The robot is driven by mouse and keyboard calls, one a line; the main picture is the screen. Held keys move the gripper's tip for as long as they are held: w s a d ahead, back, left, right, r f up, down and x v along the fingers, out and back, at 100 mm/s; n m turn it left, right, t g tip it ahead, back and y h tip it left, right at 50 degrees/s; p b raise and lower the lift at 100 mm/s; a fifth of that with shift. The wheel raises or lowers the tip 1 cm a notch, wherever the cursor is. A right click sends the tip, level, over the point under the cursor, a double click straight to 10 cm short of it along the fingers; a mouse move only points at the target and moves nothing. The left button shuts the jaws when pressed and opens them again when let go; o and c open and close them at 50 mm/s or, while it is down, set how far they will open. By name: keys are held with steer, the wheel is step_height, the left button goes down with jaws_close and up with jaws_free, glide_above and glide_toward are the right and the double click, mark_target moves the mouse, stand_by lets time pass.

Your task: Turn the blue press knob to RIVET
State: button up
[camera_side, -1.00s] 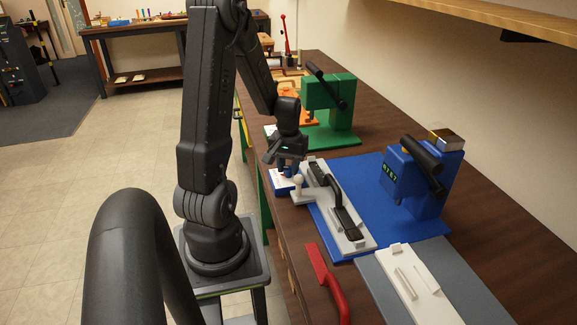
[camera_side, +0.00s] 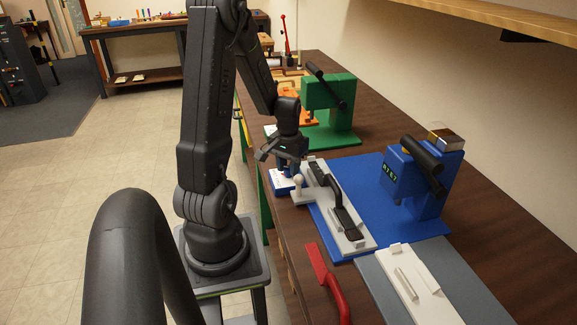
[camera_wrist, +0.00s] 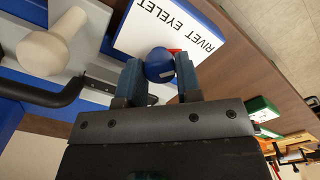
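The blue press knob (camera_wrist: 158,65) sits at the edge of a white label plate (camera_wrist: 190,28) reading RIVET and EYELET in the wrist view. A small red mark shows beside the knob, partly hidden. In the side view my gripper (camera_side: 287,166) points down over the blue-edged plate box (camera_side: 280,182) and mostly hides the knob. The blue press (camera_side: 418,178) stands on a blue mat, with a small display whose characters I cannot read surely.
A pale fixture with a black handle (camera_side: 328,190) and a cream peg (camera_side: 298,182) stand close right of my gripper. A green press (camera_side: 345,100) stands behind. A red-handled tool (camera_side: 328,285) and a white block (camera_side: 418,285) lie in front.

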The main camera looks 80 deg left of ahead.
steer(key=o, duration=0.4)
steer(key=shift+o, duration=0.2)
steer(key=shift+r, duration=0.1)
step_height(320, 180, up, 14)
stand_by(0.6)
steer(key=w+d+r+m+t+y, duration=0.1)
steer(key=w+d+r+m, duration=0.1)
steer(key=d, duration=0.6)
steer(key=w+d+r+m+t, duration=0.2)
steer(key=d+m, duration=0.1)
steer(key=d, duration=0.5)
steer(key=s+d+m+t, duration=0.1)
steer(key=s+d+m, duration=0.1)
steer(key=d, duration=0.4)
steer(key=s+d+r+m+t+h, duration=0.1)
steer(key=s+d, duration=0.2)
steer(key=d, duration=0.3)
steer(key=shift+r+m+t, duration=0.25)
steer(key=shift+m+t, duration=0.05)
steer(key=shift+m, duration=0.1)
